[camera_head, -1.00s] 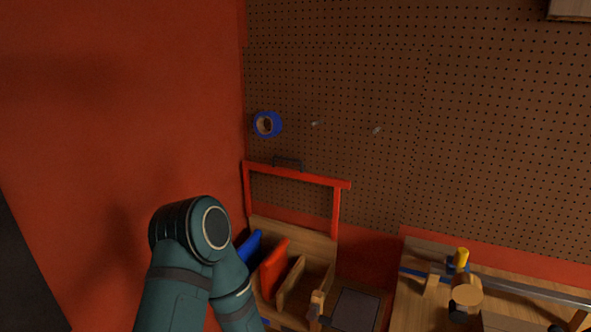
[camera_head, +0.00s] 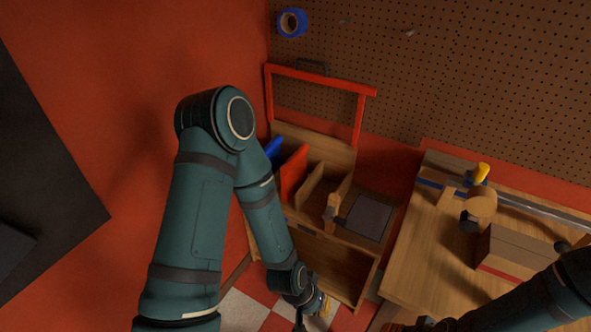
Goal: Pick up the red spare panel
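The red spare panel (camera_head: 294,173) stands upright and slightly tilted in a slotted wooden rack (camera_head: 312,150), between a blue panel (camera_head: 273,149) and a plain wooden divider. My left arm comes up from the bottom and bends down past the rack's left side. My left gripper (camera_head: 314,310) is at the bottom edge, low in front of the rack and well below the red panel, not touching it. It is small and partly cut off, so its opening is unclear. My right arm shows at the lower right; its gripper is not clearly visible.
A red frame (camera_head: 318,80) rises behind the rack. A workbench (camera_head: 425,240) on the right holds a clamp-like tool (camera_head: 481,205) and a brown box (camera_head: 515,249). Blue tape (camera_head: 291,22) hangs on the pegboard (camera_head: 400,90). A checkered floor (camera_head: 240,311) shows below.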

